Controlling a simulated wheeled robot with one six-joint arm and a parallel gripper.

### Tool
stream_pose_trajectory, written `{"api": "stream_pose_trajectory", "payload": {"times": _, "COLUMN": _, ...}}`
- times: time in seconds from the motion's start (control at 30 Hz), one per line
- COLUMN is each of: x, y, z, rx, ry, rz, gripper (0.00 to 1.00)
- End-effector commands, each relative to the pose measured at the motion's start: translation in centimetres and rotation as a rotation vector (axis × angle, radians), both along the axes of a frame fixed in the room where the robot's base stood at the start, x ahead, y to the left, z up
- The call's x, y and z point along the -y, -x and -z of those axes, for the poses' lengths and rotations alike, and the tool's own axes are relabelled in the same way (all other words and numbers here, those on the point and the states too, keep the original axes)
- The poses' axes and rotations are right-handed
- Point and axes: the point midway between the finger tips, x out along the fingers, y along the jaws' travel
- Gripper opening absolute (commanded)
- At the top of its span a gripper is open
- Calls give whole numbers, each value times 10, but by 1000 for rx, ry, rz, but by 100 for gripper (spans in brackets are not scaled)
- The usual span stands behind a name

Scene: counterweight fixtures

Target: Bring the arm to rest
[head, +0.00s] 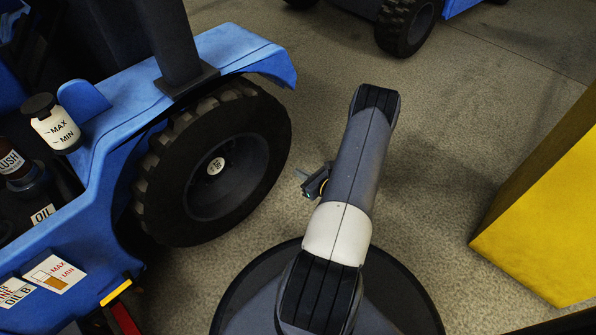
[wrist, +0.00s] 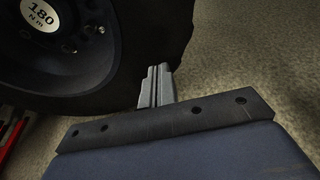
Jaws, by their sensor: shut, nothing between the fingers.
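My arm is folded above my round base in the head view, with its links running up the middle of the picture. My gripper shows small at the left side of the arm in the head view (head: 305,178), partly hidden by the arm. In the wrist view its two grey fingers (wrist: 155,84) are together, shut and empty. They point towards the black tyre and the floor beside it. I cannot tell the exact gap between the fingertips and the tyre.
A blue vehicle (head: 225,45) with a large black wheel (head: 265,125) stands left of my arm. A white bottle (head: 55,125) sits on it. A yellow block (head: 545,215) stands at the right. Another wheeled blue vehicle is at the top. Bare floor (head: 440,130) lies between.

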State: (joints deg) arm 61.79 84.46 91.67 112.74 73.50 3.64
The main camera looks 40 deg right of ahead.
Motion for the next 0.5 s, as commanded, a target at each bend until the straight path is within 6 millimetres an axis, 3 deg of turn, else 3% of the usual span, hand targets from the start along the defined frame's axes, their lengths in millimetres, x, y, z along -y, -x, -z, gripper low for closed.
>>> {"api": "stream_pose_trajectory", "payload": {"times": 0.27, "x": -1, "y": -6, "z": 0, "rx": -1, "ry": -1, "rz": -3, "gripper": 0}}
{"api": "stream_pose_trajectory", "payload": {"times": 0.5, "x": -5, "y": -42, "z": 0, "rx": 0, "ry": 2, "rz": -6, "gripper": 0}}
